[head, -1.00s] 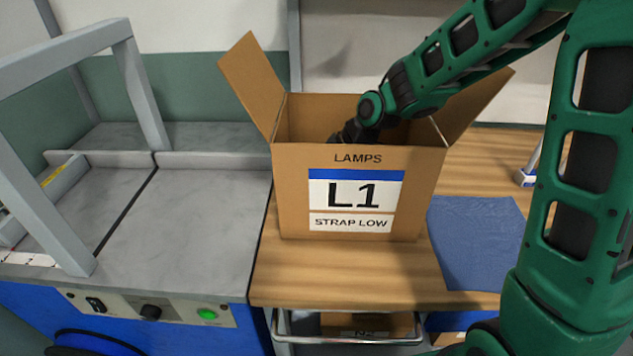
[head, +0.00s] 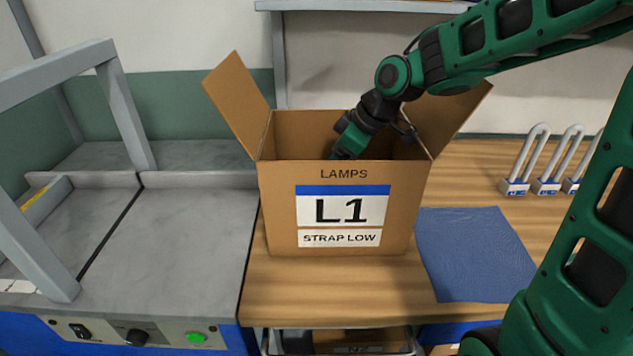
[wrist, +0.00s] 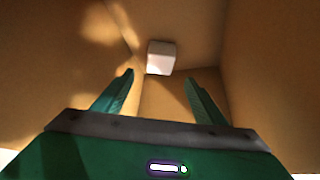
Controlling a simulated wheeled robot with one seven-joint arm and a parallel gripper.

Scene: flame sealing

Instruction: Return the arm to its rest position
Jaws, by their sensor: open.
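My gripper (wrist: 160,92) is open in the wrist view, its two green fingers apart inside a cardboard box (wrist: 270,60). Nothing is between the fingers. A small white block (wrist: 161,57) shows beyond the fingertips, inside the box. In the head view my green arm reaches down into the open cardboard box (head: 280,215), labelled LAMPS, L1 and STRAP LOW. The box's front wall hides my fingertips there. Its left and right flaps stand spread outward.
The box stands on a wooden table (head: 330,290). A blue cloth (head: 475,255) lies to its right. Several padlocks (head: 545,185) stand at the back right. A grey machine bench (head: 180,235) with a frame (head: 125,105) is at the left.

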